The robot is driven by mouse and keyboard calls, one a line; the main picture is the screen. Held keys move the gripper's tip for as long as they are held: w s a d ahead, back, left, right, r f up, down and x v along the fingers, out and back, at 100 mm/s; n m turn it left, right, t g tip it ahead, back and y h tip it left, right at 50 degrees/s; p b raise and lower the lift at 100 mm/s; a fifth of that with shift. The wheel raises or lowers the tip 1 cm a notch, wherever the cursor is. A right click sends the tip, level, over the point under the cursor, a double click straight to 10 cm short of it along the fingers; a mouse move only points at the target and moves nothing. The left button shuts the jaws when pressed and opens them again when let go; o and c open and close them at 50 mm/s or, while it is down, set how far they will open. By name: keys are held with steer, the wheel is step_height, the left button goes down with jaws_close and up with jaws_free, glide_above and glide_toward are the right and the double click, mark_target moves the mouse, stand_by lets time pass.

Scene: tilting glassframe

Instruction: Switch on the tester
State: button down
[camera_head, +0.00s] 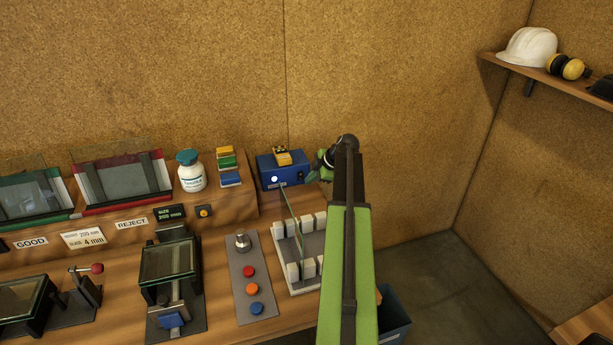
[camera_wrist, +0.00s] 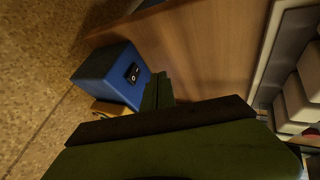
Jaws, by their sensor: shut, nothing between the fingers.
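The tester appears to be the blue box (camera_head: 268,173) at the back right of the bench, with a pale round spot on its front and a yellow item on top. In the wrist view the blue box (camera_wrist: 98,72) shows a black rocker switch (camera_wrist: 132,73) with white marks on its side. Which way the rocker is pressed is too small to tell. My gripper (camera_head: 318,172) is right of the box in the head view. In the wrist view the dark green fingers (camera_wrist: 158,88) are shut and empty, pointing beside the switch face; whether they touch the box is unclear.
A white slotted rack (camera_head: 306,290) with an upright glass pane (camera_head: 291,213) stands in front of the box. A button panel (camera_head: 240,272), coloured blocks (camera_head: 228,160) and a white jar (camera_head: 191,178) are to the left. A dark bin (camera_head: 394,318) is below right.

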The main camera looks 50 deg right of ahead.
steer(key=p+v, duration=0.4)
steer(key=v, duration=0.4)
steer(key=shift+s+a+f+p, duration=0.2)
steer(key=shift+s+a+p, duration=0.05)
steer(key=shift+s+p, duration=0.05)
steer(key=shift+r, duration=0.1)
